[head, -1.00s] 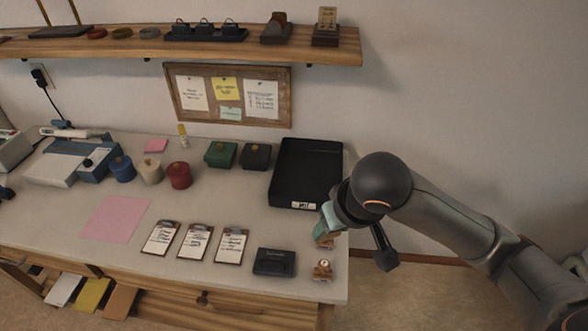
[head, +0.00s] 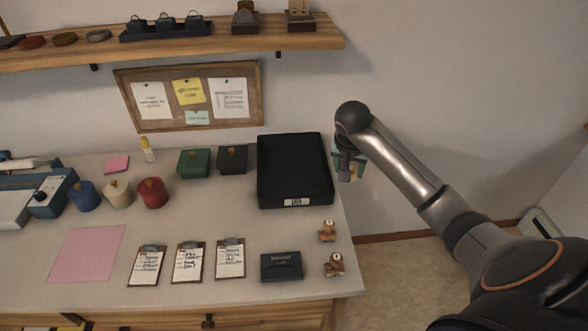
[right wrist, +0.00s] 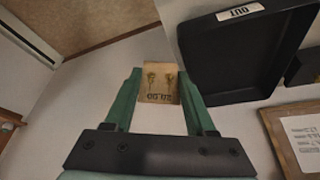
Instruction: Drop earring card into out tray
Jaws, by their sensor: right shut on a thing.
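The earring card (right wrist: 159,83) is a small tan card with two drop earrings and printed marks. In the right wrist view it is held between the green fingers of my right gripper (right wrist: 157,90). In the head view my right gripper (head: 349,163) is just right of the tray's right edge, and the card cannot be made out there. The out tray (head: 263,193) is black and shallow, with a white label on its front, at the right back of the bench. It also shows in the right wrist view (right wrist: 215,62), labelled OUT. My left gripper is not in view.
Two small wooden stands (head: 327,231) (head: 335,265) are at the bench's right edge, beside a black pad (head: 281,266). Several clipboards (head: 188,263) lie along the front. Green and black boxes (head: 194,162) (head: 233,159) stand left of the tray. A wooden shelf (head: 200,45) runs above.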

